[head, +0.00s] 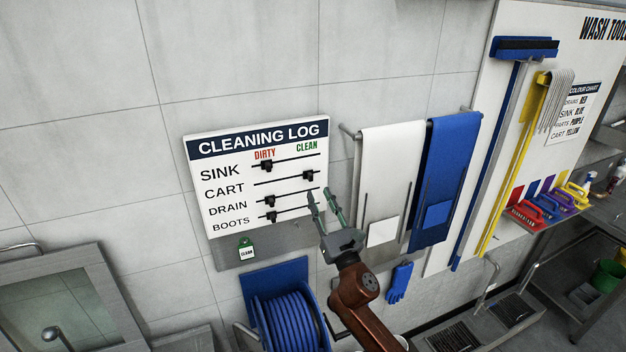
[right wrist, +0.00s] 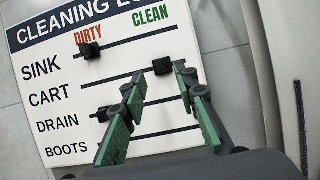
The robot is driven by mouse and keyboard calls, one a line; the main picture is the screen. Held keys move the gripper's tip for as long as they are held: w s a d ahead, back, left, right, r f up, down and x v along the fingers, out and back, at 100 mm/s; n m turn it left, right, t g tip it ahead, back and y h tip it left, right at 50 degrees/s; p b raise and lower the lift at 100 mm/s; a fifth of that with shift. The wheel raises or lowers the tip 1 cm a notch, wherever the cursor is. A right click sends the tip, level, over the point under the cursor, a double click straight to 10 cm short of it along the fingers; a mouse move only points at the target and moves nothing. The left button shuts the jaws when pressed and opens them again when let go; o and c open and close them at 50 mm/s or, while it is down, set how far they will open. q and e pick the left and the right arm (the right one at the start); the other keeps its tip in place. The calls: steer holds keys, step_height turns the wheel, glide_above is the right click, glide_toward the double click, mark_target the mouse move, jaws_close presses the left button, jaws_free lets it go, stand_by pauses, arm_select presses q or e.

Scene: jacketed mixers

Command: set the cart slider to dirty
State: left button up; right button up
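The cleaning log board (head: 228,172) hangs on the wall, with DIRTY on the left and CLEAN on the right. The black cart slider (head: 308,175) sits toward the CLEAN end of its line; it also shows in the right wrist view (right wrist: 162,66). My right gripper (head: 319,194) is open and empty, just below and right of this knob in the head view. In the right wrist view, its green fingers (right wrist: 159,78) spread either side of the knob, near its lower edge; I cannot tell how far off the board they are. My left gripper is not in view.
The sink slider (head: 267,166), drain slider (head: 269,202) and boots slider (head: 271,216) stand toward DIRTY. A blue hose reel (head: 290,320) is below.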

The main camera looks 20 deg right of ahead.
mark_target(311, 179)
steer(key=p+x, duration=0.1)
steer(key=x, duration=0.6)
steer(key=shift+d+f+p, duration=0.1)
steer(key=shift+f+p, duration=0.05)
steer(key=shift+p, duration=0.2)
steer(key=shift+c, duration=0.3)
jaws_close()
